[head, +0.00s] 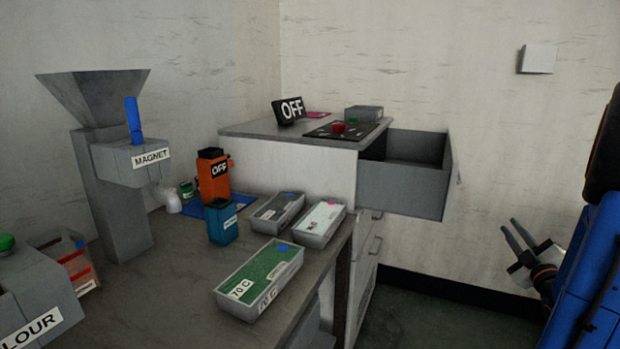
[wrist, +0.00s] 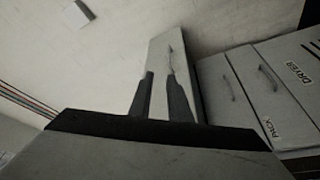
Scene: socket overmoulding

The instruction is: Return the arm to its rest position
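My gripper (head: 516,231) is at the right side of the head view, held off to the right of the bench and below the level of the pulled-out grey drawer. Its two fingers point up and left and stand apart with nothing between them. In the wrist view the fingers (wrist: 158,76) also show a gap, with the pale end panel of the open drawer (wrist: 173,50) seen behind them. The open drawer (head: 405,188) is clear of my gripper in the head view. Part of my arm is cut off at the right edge.
Green-filled tray (head: 262,282) and two smaller trays stand near the bench's (head: 180,262) right edge. A magnet hopper (head: 100,150), an orange OFF device (head: 213,178) and a blue container (head: 222,224) are farther left. Labelled drawers (wrist: 262,85) stand right in the wrist view. Floor below my gripper looks clear.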

